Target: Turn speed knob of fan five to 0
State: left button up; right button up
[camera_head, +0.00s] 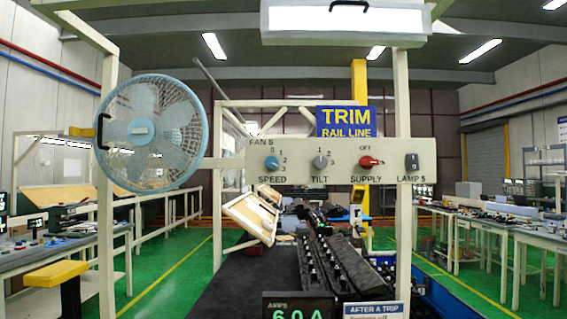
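The fan (152,133) with a light blue rim is mounted on the left post. The control panel (335,177) is a pale beam to its right, with a "FAN 5" label. The blue speed knob (271,162) sits at its left end, above the word SPEED, with marks 0 to 3 around its top and right. Its pointer is too small to read surely. A grey tilt knob (319,162) and a red supply knob (367,161) sit to its right. Neither of my grippers is in view.
A lamp switch (411,162) is at the panel's right end. A post (402,95) rises at the right and another post (107,210) at the left. Below are a dark worktop with racks (350,268), an amps display (298,306) and a sign (373,309). Space before the panel looks clear.

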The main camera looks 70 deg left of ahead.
aim_at(272, 162)
jog(key=u, duration=2)
